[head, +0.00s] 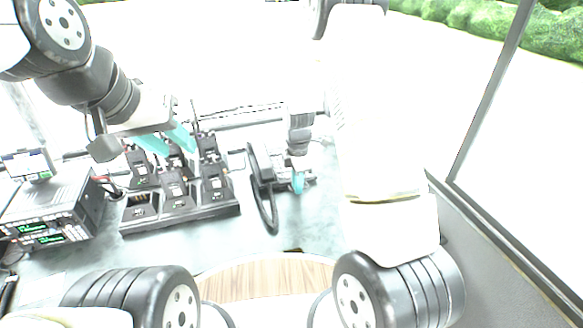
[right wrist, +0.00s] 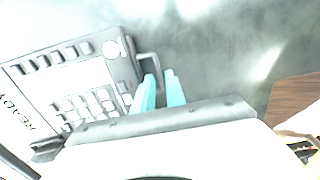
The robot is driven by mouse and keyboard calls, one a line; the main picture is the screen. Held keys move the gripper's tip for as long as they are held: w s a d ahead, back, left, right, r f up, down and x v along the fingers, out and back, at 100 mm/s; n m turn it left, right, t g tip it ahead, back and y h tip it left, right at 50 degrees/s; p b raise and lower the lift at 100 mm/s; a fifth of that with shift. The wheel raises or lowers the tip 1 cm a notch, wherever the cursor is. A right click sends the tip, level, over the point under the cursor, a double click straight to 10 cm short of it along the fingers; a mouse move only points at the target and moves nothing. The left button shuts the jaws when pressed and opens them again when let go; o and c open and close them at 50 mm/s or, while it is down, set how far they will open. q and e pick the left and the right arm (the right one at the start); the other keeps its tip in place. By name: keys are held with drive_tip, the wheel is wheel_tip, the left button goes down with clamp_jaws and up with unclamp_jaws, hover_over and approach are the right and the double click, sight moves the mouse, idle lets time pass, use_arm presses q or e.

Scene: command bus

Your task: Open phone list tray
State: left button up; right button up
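In the right wrist view, a pale desk phone unit (right wrist: 78,85) with rows of keys and the word READY fills the left side. A thin grey bent handle (right wrist: 148,57) sticks out from its edge, apparently the tray's pull. The fingertips of my right gripper (right wrist: 160,88) are at this handle, with a narrow gap between them. Whether they press on it is unclear. In the head view the right gripper (head: 297,182) is low over the desk, beside the phone, which its arm partly hides. My left gripper (head: 165,141) is open and empty above a charger rack. The tray itself is not clearly visible.
The black charger rack (head: 190,211) holds several handheld radios. A radio console (head: 52,212) stands at the left with a small screen (head: 27,163) behind it. A black curved handset or cord (head: 263,190) lies left of my right gripper. A wooden surface (head: 265,280) is in front.

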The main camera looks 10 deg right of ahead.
drive_tip(key=shift+c, duration=0.3)
clamp_jaws()
idle(1.1)
